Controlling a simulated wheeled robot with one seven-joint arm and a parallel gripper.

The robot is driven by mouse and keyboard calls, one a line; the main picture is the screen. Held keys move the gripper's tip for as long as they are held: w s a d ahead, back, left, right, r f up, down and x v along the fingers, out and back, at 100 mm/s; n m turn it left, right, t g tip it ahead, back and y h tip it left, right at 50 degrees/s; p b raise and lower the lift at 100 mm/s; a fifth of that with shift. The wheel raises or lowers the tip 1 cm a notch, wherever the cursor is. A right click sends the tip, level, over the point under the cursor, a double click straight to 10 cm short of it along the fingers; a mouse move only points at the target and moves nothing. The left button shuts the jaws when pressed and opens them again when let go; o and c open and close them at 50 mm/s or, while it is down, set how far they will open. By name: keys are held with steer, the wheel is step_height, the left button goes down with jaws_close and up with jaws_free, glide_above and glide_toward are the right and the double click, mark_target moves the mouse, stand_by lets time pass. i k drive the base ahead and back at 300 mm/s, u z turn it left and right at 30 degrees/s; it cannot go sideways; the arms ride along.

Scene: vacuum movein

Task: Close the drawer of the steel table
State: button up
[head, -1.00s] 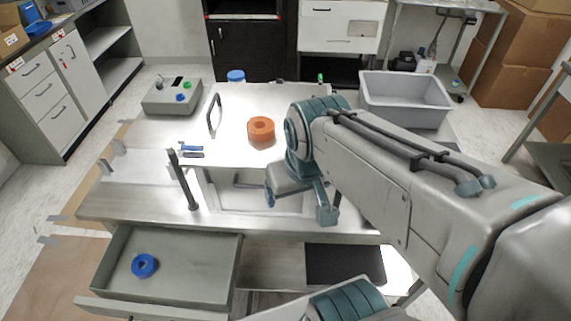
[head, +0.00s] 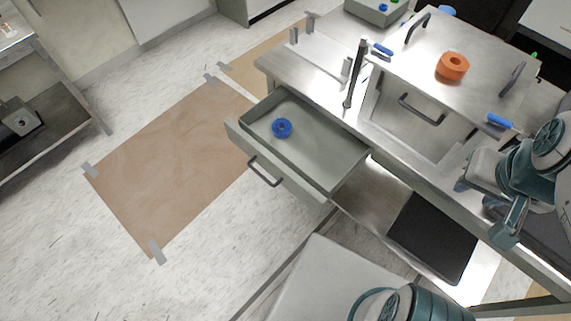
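The steel table (head: 408,165) runs diagonally across the right half of the head view. Its drawer (head: 340,177) is pulled out at the table's left part, with a dark bar handle (head: 264,172) on its front. A blue ring (head: 282,128) lies inside the drawer. My gripper (head: 488,192) is at the right, above the table's front edge, well apart from the drawer. Its fingers are partly seen from the side, and I cannot tell whether they are open or shut.
A metal box (head: 420,105) with an orange tape roll (head: 452,66) on top stands on the table. A thin dark post (head: 356,72) rises near the table's edge. A brown floor sheet (head: 170,165) and open floor lie left of the drawer. A dark panel (head: 432,237) lies below the table.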

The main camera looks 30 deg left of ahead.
mark_target(319, 156)
steer(key=z, duration=0.4)
steer(key=k, duration=0.95)
steer(key=u, duration=0.3)
steer(key=i, duration=0.7)
steer(key=u, duration=1.25)
steer(key=i, duration=0.4)
steer(key=k, duration=0.65)
steer(key=u, duration=0.75)
steer(key=i, duration=0.5)
